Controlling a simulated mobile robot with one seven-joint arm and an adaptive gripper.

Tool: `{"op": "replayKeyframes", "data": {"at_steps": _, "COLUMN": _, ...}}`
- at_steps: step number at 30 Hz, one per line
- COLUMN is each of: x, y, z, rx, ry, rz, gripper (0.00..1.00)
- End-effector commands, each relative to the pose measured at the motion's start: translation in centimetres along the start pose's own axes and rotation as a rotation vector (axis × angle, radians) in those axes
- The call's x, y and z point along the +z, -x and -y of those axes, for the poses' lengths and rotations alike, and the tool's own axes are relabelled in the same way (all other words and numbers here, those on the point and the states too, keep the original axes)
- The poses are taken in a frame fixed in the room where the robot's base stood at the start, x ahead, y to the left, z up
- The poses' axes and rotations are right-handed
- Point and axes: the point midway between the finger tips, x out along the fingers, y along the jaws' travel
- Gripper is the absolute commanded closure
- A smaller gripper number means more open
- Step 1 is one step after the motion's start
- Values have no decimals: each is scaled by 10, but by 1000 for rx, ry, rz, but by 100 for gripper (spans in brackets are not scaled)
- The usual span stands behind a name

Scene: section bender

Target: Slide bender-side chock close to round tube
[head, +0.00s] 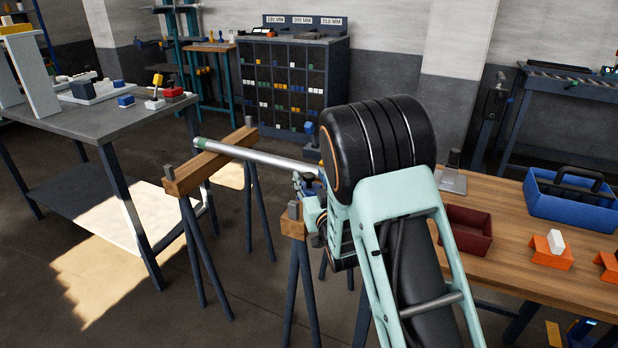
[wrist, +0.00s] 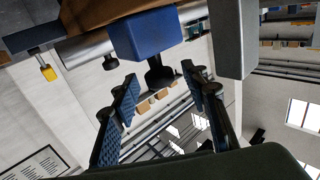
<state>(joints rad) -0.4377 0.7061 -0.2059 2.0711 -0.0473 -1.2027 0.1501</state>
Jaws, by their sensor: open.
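A blue chock (wrist: 147,35) with a black knob (wrist: 160,72) sits against a wooden beam (wrist: 100,8), seen upside down in the wrist view. My gripper (wrist: 161,78) is open, with its fingertips to either side of the knob; contact is not clear. The round tube (wrist: 88,47) shows just left of the chock; any gap between them cannot be judged. In the head view the silver, green-ended round tube (head: 265,157) lies across the far trestle beam (head: 222,158). Its near end and most of my gripper are hidden behind my arm.
A grey post (wrist: 231,35) stands right of the chock. The near trestle beam (head: 294,226) is partly hidden by my arm. A wooden bench (head: 505,222) with a dark red bin (head: 468,238) and blue tote (head: 565,205) is at right. A grey table (head: 70,122) is at left.

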Motion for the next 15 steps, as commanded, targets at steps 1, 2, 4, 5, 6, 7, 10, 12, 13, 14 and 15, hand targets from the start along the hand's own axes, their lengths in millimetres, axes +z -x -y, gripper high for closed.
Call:
{"op": "replayKeyframes", "data": {"at_steps": 1, "x": 0, "y": -5, "z": 0, "rx": 0, "ry": 0, "rz": -1, "gripper": 59}}
{"op": "replayKeyframes", "data": {"at_steps": 2, "x": 0, "y": -8, "z": 0, "rx": 0, "ry": 0, "rz": 0, "gripper": 59}}
{"op": "replayKeyframes", "data": {"at_steps": 4, "x": 1, "y": -11, "z": 0, "rx": 0, "ry": 0, "rz": 1, "gripper": 59}}
{"op": "replayKeyframes", "data": {"at_steps": 5, "x": 1, "y": -12, "z": 0, "rx": 0, "ry": 0, "rz": 1, "gripper": 59}}
{"op": "replayKeyframes", "data": {"at_steps": 6, "x": 0, "y": -14, "z": 0, "rx": -1, "ry": 0, "rz": 1, "gripper": 59}}
{"op": "replayKeyframes", "data": {"at_steps": 7, "x": 0, "y": -14, "z": 0, "rx": -1, "ry": -1, "rz": 0, "gripper": 59}}
{"op": "replayKeyframes", "data": {"at_steps": 10, "x": 0, "y": -15, "z": 0, "rx": -1, "ry": -1, "rz": 0, "gripper": 59}}
{"op": "replayKeyframes", "data": {"at_steps": 12, "x": 0, "y": -15, "z": 0, "rx": -1, "ry": -1, "rz": 0, "gripper": 59}}
{"op": "replayKeyframes", "data": {"at_steps": 13, "x": 0, "y": -15, "z": 0, "rx": -1, "ry": -1, "rz": 0, "gripper": 59}}
{"op": "replayKeyframes", "data": {"at_steps": 14, "x": 0, "y": -15, "z": 0, "rx": -1, "ry": -1, "rz": 1, "gripper": 59}}
{"op": "replayKeyframes", "data": {"at_steps": 15, "x": 0, "y": -15, "z": 0, "rx": -1, "ry": 0, "rz": 1, "gripper": 61}}
